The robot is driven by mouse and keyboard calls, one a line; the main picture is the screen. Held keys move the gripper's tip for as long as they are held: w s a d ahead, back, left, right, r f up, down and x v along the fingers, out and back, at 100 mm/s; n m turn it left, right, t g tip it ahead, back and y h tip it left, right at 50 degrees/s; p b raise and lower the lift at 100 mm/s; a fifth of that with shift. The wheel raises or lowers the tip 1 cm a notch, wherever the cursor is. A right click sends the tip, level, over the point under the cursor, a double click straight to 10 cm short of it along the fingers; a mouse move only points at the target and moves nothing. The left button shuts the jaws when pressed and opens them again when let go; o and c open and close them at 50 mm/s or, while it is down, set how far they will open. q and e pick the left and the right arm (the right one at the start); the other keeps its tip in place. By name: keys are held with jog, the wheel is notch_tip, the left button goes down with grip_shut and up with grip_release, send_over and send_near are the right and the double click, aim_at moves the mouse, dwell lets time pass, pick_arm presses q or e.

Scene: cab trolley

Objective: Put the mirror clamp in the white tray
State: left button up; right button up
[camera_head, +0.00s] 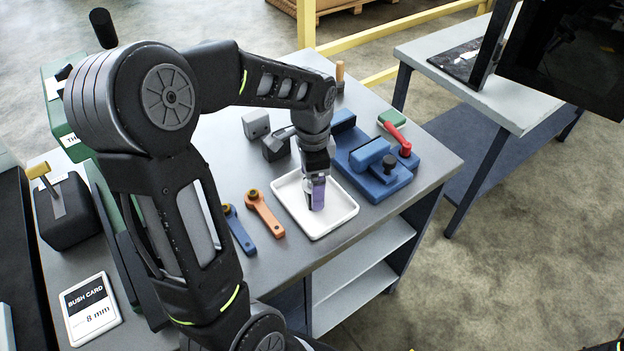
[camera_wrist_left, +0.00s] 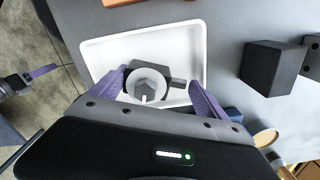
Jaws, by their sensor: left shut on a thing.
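The white tray (camera_head: 345,222) lies on the grey bench near its front edge; its floor and walls also show in the wrist view (camera_wrist_left: 97,60). My left gripper (camera_head: 316,203) points down over the tray, its purple fingers low inside the tray's outline. In the wrist view my left gripper (camera_wrist_left: 160,92) is shut on the mirror clamp (camera_wrist_left: 146,72), a dark grey piece with a pale round ring. Whether the clamp touches the tray floor is unclear. In the head view the clamp is mostly hidden by the fingers. My right gripper (camera_wrist_left: 38,74) shows small at the wrist view's left edge.
A blue fixture (camera_head: 375,165) with a red-handled piece stands right of the tray. A blue wrench (camera_head: 238,230) and an orange wrench (camera_head: 264,213) lie left of it. Grey blocks (camera_head: 256,125) stand behind. A bush card (camera_head: 90,308) lies at the front left.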

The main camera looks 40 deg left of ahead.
pick_arm(q)
jog(key=shift+f, duration=0.15)
jog(key=o, duration=1.6)
jog(key=shift+o, duration=0.2)
notch_tip(320, 180, up, 12)
jog(key=b, duration=0.1)
jog(key=shift+r, duration=0.2)
